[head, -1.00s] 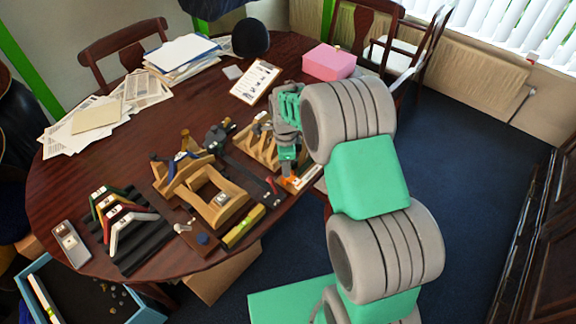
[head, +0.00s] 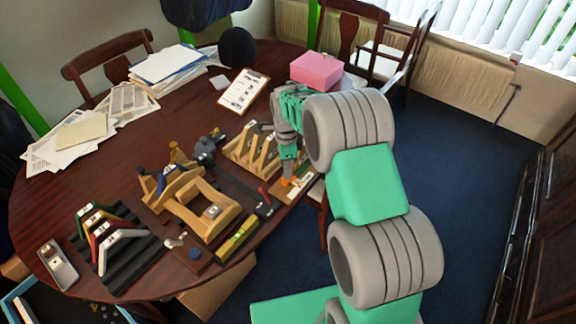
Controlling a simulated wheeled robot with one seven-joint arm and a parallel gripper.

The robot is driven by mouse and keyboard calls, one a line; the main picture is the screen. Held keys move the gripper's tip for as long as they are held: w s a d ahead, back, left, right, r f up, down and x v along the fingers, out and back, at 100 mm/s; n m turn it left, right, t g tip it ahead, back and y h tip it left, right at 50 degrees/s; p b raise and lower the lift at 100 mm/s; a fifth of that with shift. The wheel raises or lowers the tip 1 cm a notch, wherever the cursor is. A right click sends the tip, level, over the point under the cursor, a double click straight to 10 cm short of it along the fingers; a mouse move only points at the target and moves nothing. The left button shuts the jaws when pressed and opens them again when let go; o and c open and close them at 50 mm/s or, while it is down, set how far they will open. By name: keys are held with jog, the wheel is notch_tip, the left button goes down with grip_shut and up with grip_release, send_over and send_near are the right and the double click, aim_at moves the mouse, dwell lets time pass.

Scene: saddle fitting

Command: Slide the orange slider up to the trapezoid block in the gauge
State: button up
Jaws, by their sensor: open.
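The orange slider (head: 290,182) shows as a small orange patch on the gauge (head: 304,183), a narrow board with a pale strip at the table's right edge. My gripper (head: 289,178) is green and grey and points down at the slider's end of the gauge. It is open, with its fingertips at or just above the slider; I cannot tell whether they touch it. The trapezoid block is too small to make out on the gauge, and my gripper and arm cover part of that area.
A wooden slotted rack (head: 252,150) stands left of my gripper. A wooden saddle frame (head: 203,212), a yellow level (head: 237,238) and black ribbed mat (head: 128,268) lie further left. A clipboard (head: 243,91) and pink box (head: 316,71) are behind. A chair stands past the table's right edge.

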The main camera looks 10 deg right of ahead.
notch_tip(320, 180, up, 8)
jog(key=shift+f+b, duration=0.1)
jog(key=shift+b, duration=0.55)
